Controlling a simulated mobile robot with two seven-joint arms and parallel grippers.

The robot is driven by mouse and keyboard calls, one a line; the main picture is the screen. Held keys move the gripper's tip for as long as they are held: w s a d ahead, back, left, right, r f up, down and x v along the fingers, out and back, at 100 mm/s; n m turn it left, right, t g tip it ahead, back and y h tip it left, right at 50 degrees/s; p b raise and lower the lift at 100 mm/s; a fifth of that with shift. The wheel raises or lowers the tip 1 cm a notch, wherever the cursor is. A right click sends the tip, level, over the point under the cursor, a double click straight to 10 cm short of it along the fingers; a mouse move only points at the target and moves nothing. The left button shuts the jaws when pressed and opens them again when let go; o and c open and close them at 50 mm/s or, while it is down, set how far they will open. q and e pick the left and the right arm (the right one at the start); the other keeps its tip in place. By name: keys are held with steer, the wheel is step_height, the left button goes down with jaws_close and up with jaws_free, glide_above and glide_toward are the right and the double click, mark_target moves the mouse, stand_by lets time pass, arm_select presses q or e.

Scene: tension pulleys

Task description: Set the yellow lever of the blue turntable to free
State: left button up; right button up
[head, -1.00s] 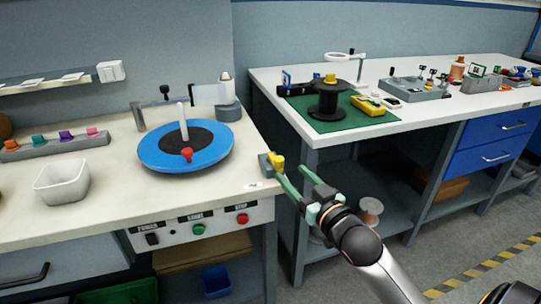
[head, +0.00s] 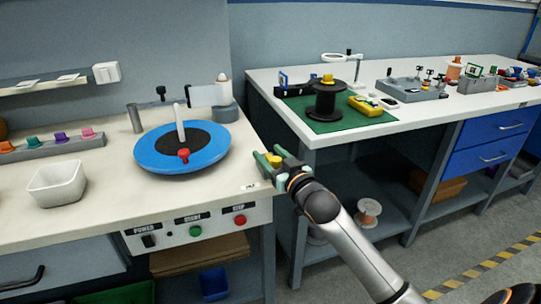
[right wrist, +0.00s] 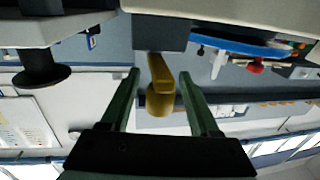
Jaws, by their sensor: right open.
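The blue turntable (head: 212,150) lies on the left bench, with a black centre, a white upright post and a red knob. It shows at the upper right of the right wrist view (right wrist: 240,46). The yellow lever (head: 273,160) is at the bench's front right corner. In the right wrist view, the lever (right wrist: 160,98) lies between the two green fingers of my right gripper (right wrist: 160,76), with a visible gap on each side. In the head view, my right gripper (head: 268,157) is open around the lever, partly covering it. My left gripper is not in view.
A white bin (head: 57,186) and a row of coloured knobs (head: 50,145) stand left of the turntable. A control panel (head: 195,228) is on the bench front. A second bench to the right carries a black spool (head: 326,101) on a green mat (head: 345,122).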

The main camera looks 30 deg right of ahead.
jaws_close()
stand_by(0.4)
stand_by(0.9)
